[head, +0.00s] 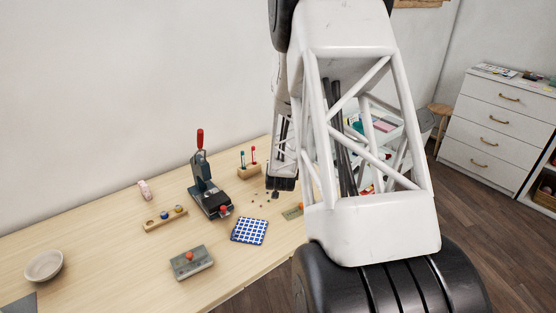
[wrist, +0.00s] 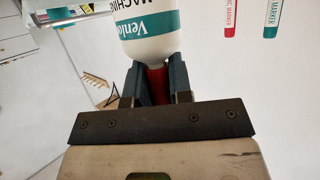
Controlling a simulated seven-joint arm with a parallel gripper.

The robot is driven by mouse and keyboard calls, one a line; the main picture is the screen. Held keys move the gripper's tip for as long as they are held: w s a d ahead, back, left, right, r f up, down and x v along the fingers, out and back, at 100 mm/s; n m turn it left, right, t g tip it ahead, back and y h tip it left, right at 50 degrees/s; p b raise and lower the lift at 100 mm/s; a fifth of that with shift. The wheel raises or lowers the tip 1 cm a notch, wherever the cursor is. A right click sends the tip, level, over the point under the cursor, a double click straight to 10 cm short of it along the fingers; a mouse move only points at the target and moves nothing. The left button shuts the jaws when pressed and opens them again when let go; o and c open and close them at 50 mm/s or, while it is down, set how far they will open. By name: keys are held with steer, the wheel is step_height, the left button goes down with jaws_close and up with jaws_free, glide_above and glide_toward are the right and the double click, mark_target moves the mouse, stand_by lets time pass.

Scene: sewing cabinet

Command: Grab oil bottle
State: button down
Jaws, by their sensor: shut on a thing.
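The oil bottle (wrist: 148,40) shows at the top of the wrist view, white with a teal band and lettering; its top is cut off by the frame. Its red neck or cap (wrist: 157,80) lies between the two fingers of my gripper (wrist: 158,88), which is shut on it. In the head view my gripper (head: 282,182) is low near the back right of the table. I cannot make out the bottle there, and I cannot tell whether its base touches the table.
A wooden block (head: 249,171) with a red and a green marker stands just left of my gripper. A press (head: 210,198) with a red handle, a checked cloth (head: 249,231) and a grey box (head: 191,263) lie farther left. A bowl (head: 44,265) is at far left.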

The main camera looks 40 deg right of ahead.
steer(key=s+a, duration=0.3)
steer(key=s, duration=0.3)
steer(key=shift+s+a+r, duration=0.2)
steer(key=shift+a+r, duration=0.2)
